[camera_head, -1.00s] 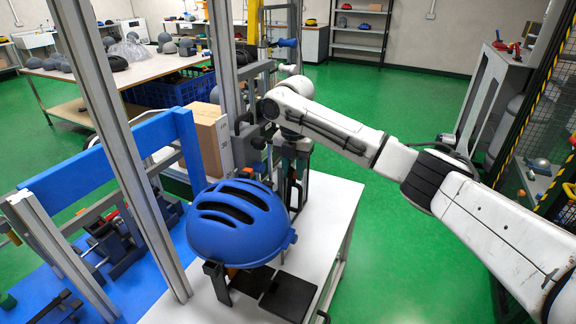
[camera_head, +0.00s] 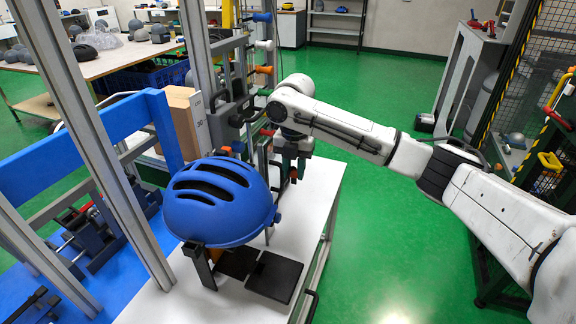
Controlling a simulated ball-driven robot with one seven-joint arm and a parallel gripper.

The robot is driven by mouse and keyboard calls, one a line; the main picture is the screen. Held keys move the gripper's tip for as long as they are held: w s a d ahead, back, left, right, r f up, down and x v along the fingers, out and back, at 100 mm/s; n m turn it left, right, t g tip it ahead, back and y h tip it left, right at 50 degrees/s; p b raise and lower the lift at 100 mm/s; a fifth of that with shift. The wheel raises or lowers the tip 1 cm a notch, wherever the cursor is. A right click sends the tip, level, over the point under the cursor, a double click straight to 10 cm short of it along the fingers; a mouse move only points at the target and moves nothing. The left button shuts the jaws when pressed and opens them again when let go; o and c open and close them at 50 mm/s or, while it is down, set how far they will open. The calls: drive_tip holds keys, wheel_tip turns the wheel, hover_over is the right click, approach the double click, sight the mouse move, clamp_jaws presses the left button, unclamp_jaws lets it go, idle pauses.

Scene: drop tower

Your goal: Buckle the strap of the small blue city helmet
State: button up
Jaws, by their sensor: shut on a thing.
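The small blue city helmet (camera_head: 222,203) has dark vent slots in its shell. It sits, shell up, on a dark stand (camera_head: 200,268) on the white table. My gripper (camera_head: 286,178) hangs down from my wrist just behind and right of the helmet, small and partly blocked by it. It is shut on what seems to be the helmet's strap. The fingertips and what lies between them are not clearly visible. The strap and its buckle cannot be made out in this view.
Black flat plates (camera_head: 274,276) lie in front of the helmet on the white table (camera_head: 325,187). Metal posts (camera_head: 95,130) and a blue frame (camera_head: 75,150) stand close on the left. A cardboard box (camera_head: 182,122) is behind. Green floor is open to the right.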

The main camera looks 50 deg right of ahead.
drive_tip(key=shift+s+f, duration=0.35)
drive_tip(key=shift+f, duration=0.05)
drive_tip(key=shift+s+a, duration=0.1)
drive_tip(key=shift+s, duration=0.1)
drive_tip(key=shift+s+a+f+p, duration=0.3)
drive_tip(key=shift+s+a+f, duration=0.25)
drive_tip(key=shift+s+a, duration=3.1)
drive_tip(key=shift+s+a+f+p, duration=0.25)
drive_tip(key=shift+s+a+f, duration=0.3)
drive_tip(key=shift+s+a, duration=3)
drive_tip(key=shift+w+a+r+p, duration=1.05)
drive_tip(key=shift+a+p, duration=1.45)
drive_tip(key=shift+a, duration=5.2)
drive_tip(key=shift+w+a+r+p, duration=0.35)
drive_tip(key=shift+w+r+p, duration=1.05)
drive_tip(key=shift+w, duration=0.65)
drive_tip(key=shift+w+a+r+p, duration=0.35)
drive_tip(key=shift+w+r+p, duration=0.7)
drive_tip(key=shift+w+r, duration=0.85)
drive_tip(key=shift+w+a+r+p, duration=0.35)
drive_tip(key=shift+w+r+p, duration=0.95)
drive_tip(key=shift+w, duration=0.95)
drive_tip(key=shift+f, duration=0.25)
